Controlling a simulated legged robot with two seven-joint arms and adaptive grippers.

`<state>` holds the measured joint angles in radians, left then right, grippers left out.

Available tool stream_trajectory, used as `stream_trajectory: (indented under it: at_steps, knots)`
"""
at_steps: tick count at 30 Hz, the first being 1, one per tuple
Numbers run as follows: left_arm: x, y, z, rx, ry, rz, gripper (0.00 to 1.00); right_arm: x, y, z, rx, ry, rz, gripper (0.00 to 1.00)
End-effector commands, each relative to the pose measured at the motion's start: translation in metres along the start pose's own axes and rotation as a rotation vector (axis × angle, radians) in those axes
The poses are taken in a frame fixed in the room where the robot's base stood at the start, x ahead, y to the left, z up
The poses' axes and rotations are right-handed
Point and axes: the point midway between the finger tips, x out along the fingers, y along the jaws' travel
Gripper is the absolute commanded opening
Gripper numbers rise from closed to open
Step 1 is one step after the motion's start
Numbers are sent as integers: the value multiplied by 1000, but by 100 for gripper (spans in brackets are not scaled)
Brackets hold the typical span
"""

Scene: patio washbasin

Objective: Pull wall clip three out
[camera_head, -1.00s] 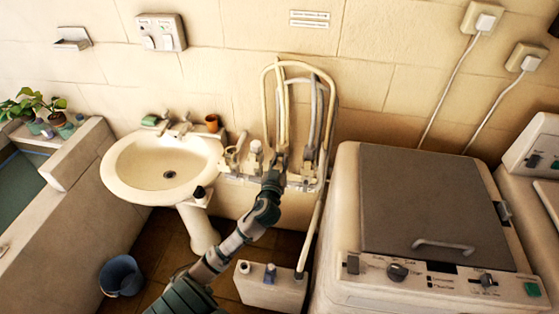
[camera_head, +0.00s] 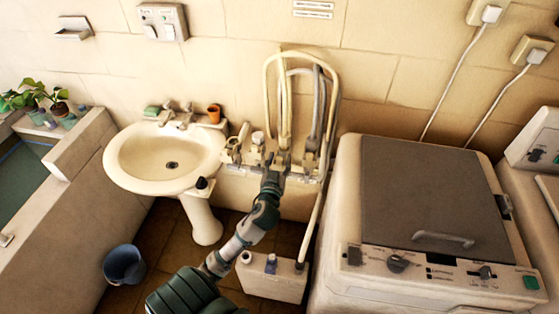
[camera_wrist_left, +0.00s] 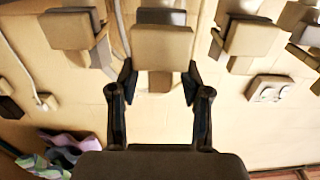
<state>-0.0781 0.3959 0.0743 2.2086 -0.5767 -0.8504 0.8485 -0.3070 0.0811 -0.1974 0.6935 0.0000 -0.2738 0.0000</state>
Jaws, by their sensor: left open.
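A row of pale wall clips (camera_head: 232,153) runs along the wall rail between the washbasin and the washing machine. In the head view my left gripper (camera_head: 274,168) reaches up to the middle of this row, under the looped hoses, and its fingertips are hard to make out there. In the left wrist view the left gripper (camera_wrist_left: 160,82) is open, with one finger at each side of the lower end of a beige block-like clip (camera_wrist_left: 162,48). I cannot tell whether the fingers touch it. Neighbouring clips show to the left (camera_wrist_left: 72,30) and right (camera_wrist_left: 250,38). No clip number is readable.
Beige and grey hoses (camera_head: 268,85) loop above the clips. The washbasin (camera_head: 125,160) stands left and the washing machine (camera_head: 425,200) right. A white container (camera_head: 270,282) stands below the row, near my arm. A blue bucket (camera_head: 124,265) is on the floor.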

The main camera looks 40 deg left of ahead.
Motion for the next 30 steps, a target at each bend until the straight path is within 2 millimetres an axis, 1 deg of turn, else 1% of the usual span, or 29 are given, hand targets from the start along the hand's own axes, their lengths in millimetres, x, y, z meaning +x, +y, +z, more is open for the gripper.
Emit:
stream_trajectory:
  at_steps: [2,5,12,16,20,30]
  knots:
    - [-1,0,0,0,1,0,48,-1,-1,5,-2,-7,-2,40]
    - [-11,0,0,-1,0,1,48,-1,-1,5,-1,-6,-1,40]
    - [-53,-1,2,-3,-2,-1,48,-1,0,4,0,-5,-1,40]
    - [-68,0,2,-2,-3,0,48,-1,0,3,0,-4,0,40]
    - [-74,-1,2,-1,-2,-1,48,-1,0,3,0,-4,0,40]
    - [-74,-1,2,0,-1,0,48,0,0,3,1,-3,0,40]
